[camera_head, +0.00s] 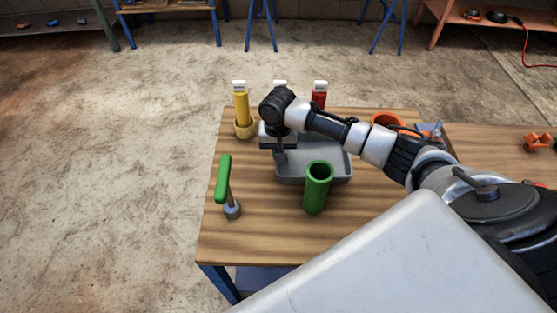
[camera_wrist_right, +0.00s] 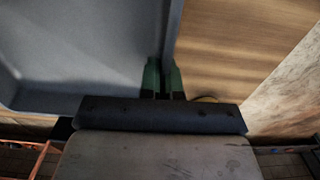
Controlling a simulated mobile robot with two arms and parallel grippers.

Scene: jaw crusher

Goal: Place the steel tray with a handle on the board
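The grey steel tray (camera_head: 340,172) sits on the wooden table, and it fills the left of the right wrist view (camera_wrist_right: 85,50). My right gripper (camera_head: 280,158) reaches down at the tray's left side. In the right wrist view its two green-tipped fingers (camera_wrist_right: 162,78) are close together on either side of the tray's wall, with only a narrow gap between them. The gripper appears shut on that wall. I cannot make out the tray's handle. I cannot clearly identify a board in either view. My left gripper is not in view.
A green cylinder (camera_head: 318,190) stands at the tray's front edge. A green-handled tool (camera_head: 224,180) stands left. A yellow bottle (camera_head: 241,110) and a red bottle (camera_head: 320,95) are behind. An orange round object (camera_head: 388,120) is right. The table's (camera_head: 255,235) front left is clear.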

